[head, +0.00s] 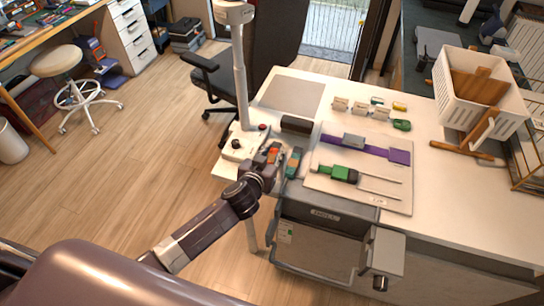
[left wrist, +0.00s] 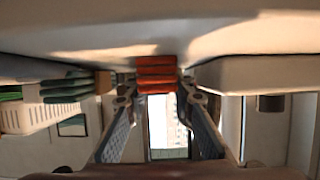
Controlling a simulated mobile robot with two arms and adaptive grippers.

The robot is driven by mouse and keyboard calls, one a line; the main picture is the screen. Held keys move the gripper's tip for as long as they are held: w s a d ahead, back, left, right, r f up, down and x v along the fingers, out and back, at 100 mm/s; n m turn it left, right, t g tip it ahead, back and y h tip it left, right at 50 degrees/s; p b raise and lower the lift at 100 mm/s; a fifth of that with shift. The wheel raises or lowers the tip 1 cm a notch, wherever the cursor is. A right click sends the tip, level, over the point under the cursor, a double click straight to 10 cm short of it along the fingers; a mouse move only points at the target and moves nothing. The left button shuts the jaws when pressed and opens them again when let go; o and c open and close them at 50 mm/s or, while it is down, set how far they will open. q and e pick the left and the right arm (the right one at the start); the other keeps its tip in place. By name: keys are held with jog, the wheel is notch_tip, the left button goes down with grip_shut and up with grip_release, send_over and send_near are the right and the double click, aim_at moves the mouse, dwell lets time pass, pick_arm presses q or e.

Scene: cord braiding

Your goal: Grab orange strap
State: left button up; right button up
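The orange strap (head: 273,152) lies near the left edge of the white table, beside my left gripper (head: 268,164). In the left wrist view, the strap (left wrist: 157,75) shows as a folded orange stack just beneath a pale surface. The two fingers of my left gripper (left wrist: 158,90) stand apart on either side of it, with narrow gaps seeming to remain. Whether they touch its sides is hard to tell. In the head view, my arm and gripper hide part of the strap. My right gripper is in neither view.
A teal strap (head: 293,161) lies right of the orange one. A pale board (head: 385,200) carries a purple strap (head: 398,156) and a green piece (head: 342,174). A white crate (head: 450,90) is far right.

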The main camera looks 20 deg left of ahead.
pick_arm(q)
grip_shut()
jog(key=shift+r, duration=0.15)
